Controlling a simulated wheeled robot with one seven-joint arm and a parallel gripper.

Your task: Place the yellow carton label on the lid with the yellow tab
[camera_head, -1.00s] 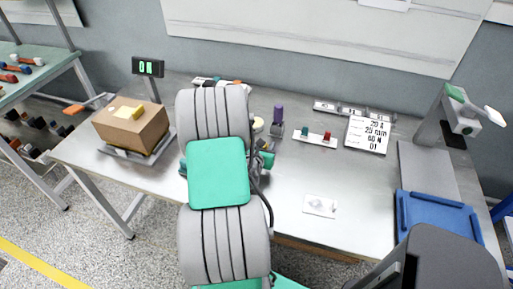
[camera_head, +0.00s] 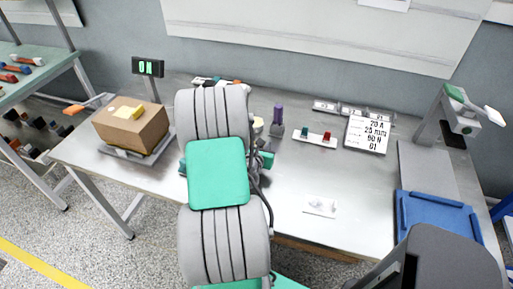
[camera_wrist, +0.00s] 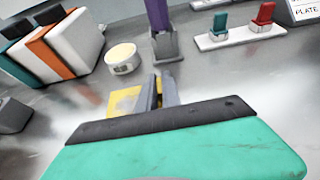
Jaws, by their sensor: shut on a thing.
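The brown carton (camera_head: 140,132) sits on a scale at the left of the table in the head view. Its lid has a pale patch and a raised yellow tab (camera_head: 130,112). In the wrist view my gripper (camera_wrist: 160,92) is shut on the yellow carton label (camera_wrist: 124,102), a flat yellow piece showing to the left of the fingers. The label looks to be just above the table surface; I cannot tell if it touches. In the head view my arm hides the gripper and the label. The carton is out of the wrist view.
Near the gripper stand a round, yellow-topped piece (camera_wrist: 122,58), a purple-handled thing in a grey stand (camera_wrist: 164,45) and a white strip with teal and red pieces (camera_wrist: 240,36). White, orange and teal blocks (camera_wrist: 60,45) stand at left. A blue tray (camera_head: 437,222) lies at right.

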